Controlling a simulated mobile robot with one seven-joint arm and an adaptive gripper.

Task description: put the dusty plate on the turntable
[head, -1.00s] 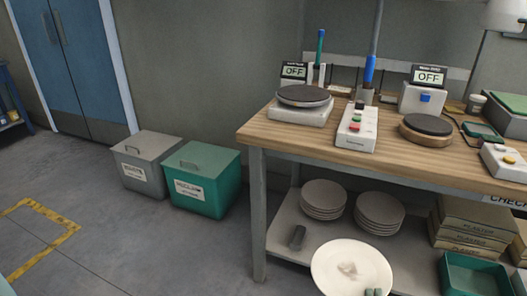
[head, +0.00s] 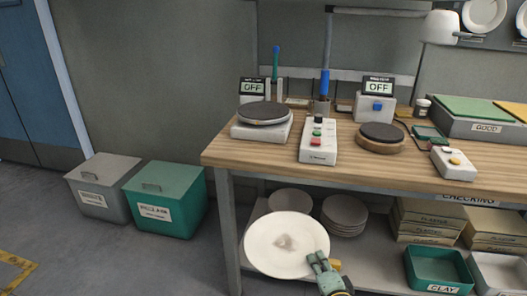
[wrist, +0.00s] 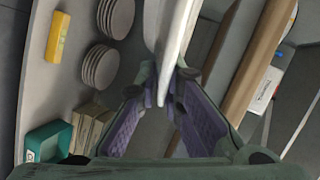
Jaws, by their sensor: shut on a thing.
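The dusty plate (head: 268,256) is white with a grey-brown smudge at its centre. My gripper (head: 320,262) is shut on its right edge and holds it tilted in front of the bench, below the top. In the wrist view the plate (wrist: 181,40) shows nearly edge-on between the fingers (wrist: 165,92). Two round dark discs stand on the bench: one on a pale square base (head: 264,113) at left, and one on a round wooden base (head: 381,133) right of centre. Which is the turntable I cannot tell from the labels.
The wooden bench top (head: 250,155) has its front edge above the plate. A white button box (head: 318,143) stands between the discs, and displays (head: 379,87) read OFF. Stacked plates (head: 345,214) sit on the lower shelf. Grey and green bins (head: 168,200) stand at left.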

